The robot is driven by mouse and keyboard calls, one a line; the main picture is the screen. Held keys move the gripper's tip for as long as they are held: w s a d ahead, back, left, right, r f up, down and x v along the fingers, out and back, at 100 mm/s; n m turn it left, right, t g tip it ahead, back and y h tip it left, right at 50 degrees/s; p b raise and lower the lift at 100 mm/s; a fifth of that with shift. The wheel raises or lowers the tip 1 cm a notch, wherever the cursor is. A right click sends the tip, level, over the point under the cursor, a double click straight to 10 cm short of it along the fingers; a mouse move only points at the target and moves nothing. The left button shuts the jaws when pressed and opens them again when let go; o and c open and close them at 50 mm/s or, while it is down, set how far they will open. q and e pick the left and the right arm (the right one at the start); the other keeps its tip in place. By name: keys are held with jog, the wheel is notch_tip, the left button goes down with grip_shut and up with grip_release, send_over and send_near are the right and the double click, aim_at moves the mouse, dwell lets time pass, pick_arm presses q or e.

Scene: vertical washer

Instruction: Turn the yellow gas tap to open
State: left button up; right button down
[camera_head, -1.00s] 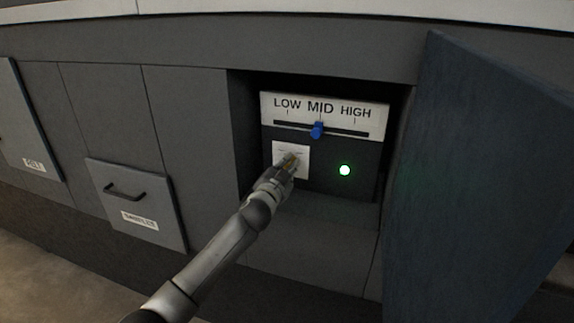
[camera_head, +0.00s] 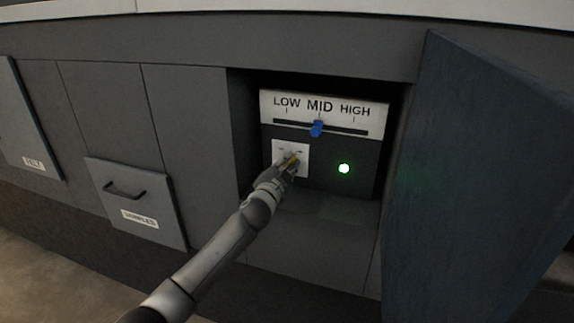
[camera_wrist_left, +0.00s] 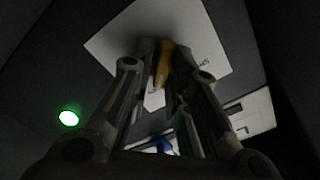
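The yellow gas tap (camera_head: 292,160) sits on a white square plate (camera_head: 304,147) inside the open cabinet recess. My left gripper (camera_head: 292,163) is at the tap and partly covers it and the lower plate. In the left wrist view the tap (camera_wrist_left: 163,62) lies between the two fingertips (camera_wrist_left: 163,58), which appear closed against its sides. The plate (camera_wrist_left: 203,45) spreads behind the fingers, and its small lettering is partly hidden. My right gripper is in neither view.
Above the plate is a LOW/MID/HIGH scale (camera_head: 320,106) with a blue slider (camera_head: 317,128) at MID. A green light (camera_head: 344,168) glows to the plate's right. The open cabinet door (camera_head: 478,180) bounds the right side. A drawer front (camera_head: 135,203) with a handle stands left.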

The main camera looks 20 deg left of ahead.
pick_arm(q)
jog(key=shift+o, duration=0.9)
jog(key=s, duration=1.2)
jog(key=shift+a, duration=0.2)
